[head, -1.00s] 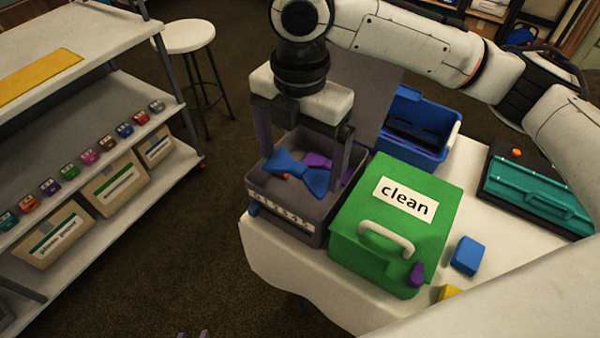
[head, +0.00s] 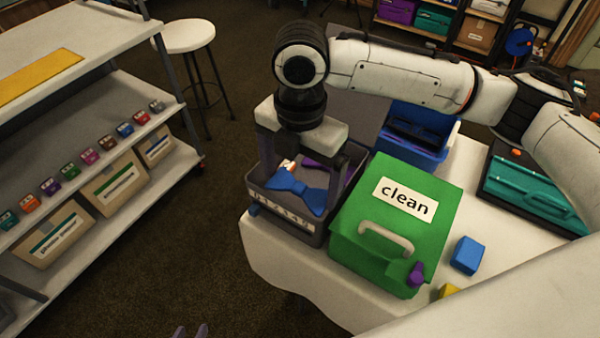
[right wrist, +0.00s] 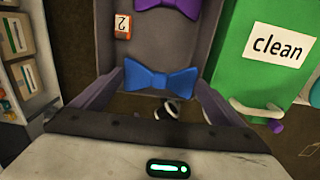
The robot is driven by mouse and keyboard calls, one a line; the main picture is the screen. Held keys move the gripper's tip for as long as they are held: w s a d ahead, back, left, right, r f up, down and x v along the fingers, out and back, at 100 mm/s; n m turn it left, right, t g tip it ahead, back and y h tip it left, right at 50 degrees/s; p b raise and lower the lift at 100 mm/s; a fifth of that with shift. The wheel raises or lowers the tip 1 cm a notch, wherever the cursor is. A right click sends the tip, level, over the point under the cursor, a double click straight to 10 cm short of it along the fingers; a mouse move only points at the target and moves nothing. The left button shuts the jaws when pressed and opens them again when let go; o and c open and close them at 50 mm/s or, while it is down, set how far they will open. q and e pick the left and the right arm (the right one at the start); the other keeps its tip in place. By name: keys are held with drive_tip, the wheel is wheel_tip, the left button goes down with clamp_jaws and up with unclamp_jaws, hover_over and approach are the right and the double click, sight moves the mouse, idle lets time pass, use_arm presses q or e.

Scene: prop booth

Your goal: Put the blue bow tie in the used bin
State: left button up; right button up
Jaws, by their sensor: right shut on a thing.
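The blue bow tie (head: 296,189) is held between the fingers of my right gripper (head: 312,192), inside the mouth of a grey open bin (head: 312,238). It also shows between the finger tips in the right wrist view (right wrist: 160,76). Whether it touches the bin floor I cannot tell. The label on the bin's front is too unclear to read. My left gripper (head: 191,332) shows only as purple tips at the bottom edge; its opening is unclear.
A purple bow tie (right wrist: 172,5) and a small orange-white block (right wrist: 122,26) lie in the grey bin. The green "clean" box (head: 385,245) with a closed lid stands beside it. A blue bin (head: 440,157), teal toolbox (head: 535,190) and blue block (head: 467,255) share the table.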

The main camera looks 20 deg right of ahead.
sight(300, 185)
drive_tip(key=o, duration=0.7)
drive_tip(key=shift+s+f, duration=0.1)
drive_tip(key=shift+f, duration=0.3)
drive_tip(key=shift+s, duration=0.1)
drive_tip(key=r, duration=1.3)
drive_tip(key=shift+w+r, duration=0.2)
drive_tip(key=shift+r, duration=0.1)
